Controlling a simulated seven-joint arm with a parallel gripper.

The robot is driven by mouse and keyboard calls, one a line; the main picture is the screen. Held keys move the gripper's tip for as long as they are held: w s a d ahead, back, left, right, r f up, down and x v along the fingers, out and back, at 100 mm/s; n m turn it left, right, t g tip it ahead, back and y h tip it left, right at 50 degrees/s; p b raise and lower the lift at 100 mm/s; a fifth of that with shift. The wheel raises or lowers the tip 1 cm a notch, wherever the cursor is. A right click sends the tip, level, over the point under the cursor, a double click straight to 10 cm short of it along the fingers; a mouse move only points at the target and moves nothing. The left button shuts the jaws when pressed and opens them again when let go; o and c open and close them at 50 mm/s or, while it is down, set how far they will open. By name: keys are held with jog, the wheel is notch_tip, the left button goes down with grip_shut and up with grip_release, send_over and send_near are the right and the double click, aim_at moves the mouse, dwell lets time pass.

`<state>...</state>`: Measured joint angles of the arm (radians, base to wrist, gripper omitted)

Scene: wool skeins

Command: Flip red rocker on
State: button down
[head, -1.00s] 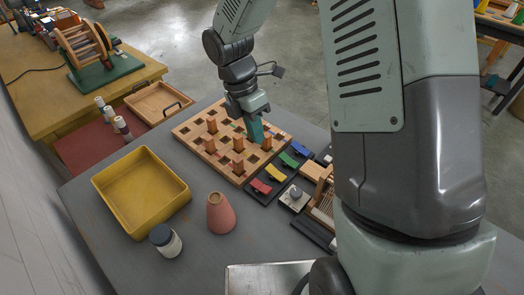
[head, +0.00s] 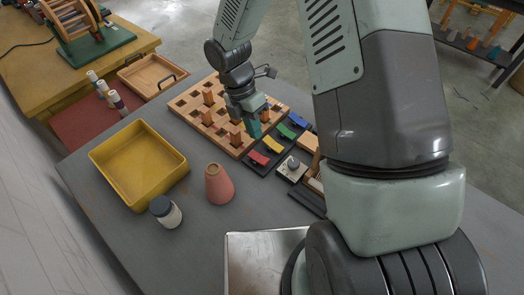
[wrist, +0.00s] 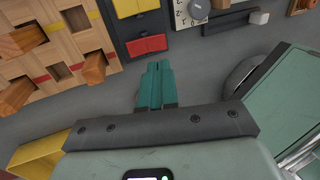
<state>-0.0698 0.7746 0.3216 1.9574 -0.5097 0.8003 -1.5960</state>
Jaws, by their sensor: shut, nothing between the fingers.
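The red rocker (head: 258,158) sits on a dark plate at the near end of a row with yellow (head: 272,149), green (head: 285,130) and blue (head: 299,119) rockers. In the wrist view the red rocker (wrist: 147,45) shows as two red halves, and I cannot tell which half is pressed. My gripper (head: 256,136) hangs over the pegboard's edge near the rockers. In the wrist view its teal fingers (wrist: 160,67) are shut and empty, pointing at the red rocker with a small gap in the picture. Their height above the table is unclear.
A wooden pegboard (head: 237,151) with several orange pegs lies beside the rockers. A knob plate (head: 292,168) is on the other side. A yellow tray (head: 145,199), a dark-capped jar (head: 167,214) and a pink cone (head: 218,184) stand nearer me. Grey table shows between them.

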aim_at(265, 160)
jog(key=x, duration=0.8)
jog(key=shift+f, duration=0.25)
jog(key=shift+s+d+f, duration=0.2)
jog(key=shift+f, duration=0.1)
jog(key=shift+w+a+r, duration=0.25)
jog(key=shift+w+a, duration=0.35)
notch_tip(265, 160, up, 14)
dwell(0.5)
